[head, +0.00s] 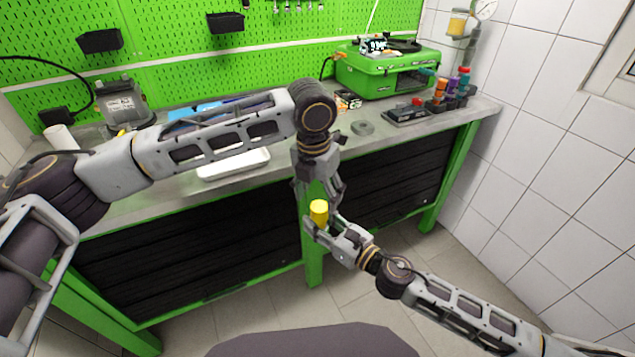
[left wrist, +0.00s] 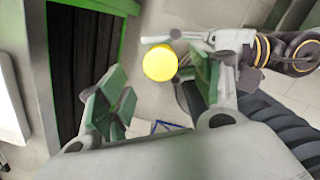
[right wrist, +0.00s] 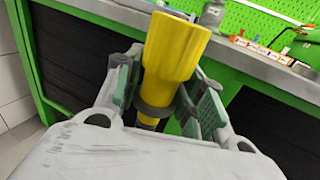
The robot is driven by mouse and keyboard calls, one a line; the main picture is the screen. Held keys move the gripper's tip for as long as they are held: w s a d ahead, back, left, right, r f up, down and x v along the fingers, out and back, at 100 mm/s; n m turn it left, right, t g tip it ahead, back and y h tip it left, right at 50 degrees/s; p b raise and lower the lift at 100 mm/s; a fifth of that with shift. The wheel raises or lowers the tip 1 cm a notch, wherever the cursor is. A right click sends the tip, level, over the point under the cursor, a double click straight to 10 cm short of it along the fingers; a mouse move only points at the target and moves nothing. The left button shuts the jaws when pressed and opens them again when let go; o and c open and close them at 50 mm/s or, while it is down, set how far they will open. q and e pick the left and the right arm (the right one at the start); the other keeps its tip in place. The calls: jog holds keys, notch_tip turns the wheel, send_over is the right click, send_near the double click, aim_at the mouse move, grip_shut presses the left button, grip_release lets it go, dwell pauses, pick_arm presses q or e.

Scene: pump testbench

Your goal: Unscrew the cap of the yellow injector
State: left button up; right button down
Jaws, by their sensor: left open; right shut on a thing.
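The yellow injector (head: 319,212) stands roughly upright in my right gripper (head: 322,230), in front of the bench. In the right wrist view its wide yellow upper part (right wrist: 175,50) rises above the fingers, with a dark collar low between them. My right gripper is shut on it. My left gripper (head: 318,188) points down just above the injector, open and empty. In the left wrist view the round yellow top (left wrist: 160,63) lies beyond the open fingers, nearer the right finger and off the middle of the gap. I cannot tell the cap's seam from the body.
The bench (head: 290,160) with dark front panels runs behind both grippers. The space before the bench is open floor.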

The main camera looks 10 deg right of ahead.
aim_at(320, 206)
pick_arm(q)
jog(key=shift+w+d+f, duration=0.1)
jog(key=shift+w+f, duration=0.05)
jog(key=shift+f, duration=1.1)
jog(key=shift+w+d+f, duration=0.1)
jog(key=shift+f, duration=1.1)
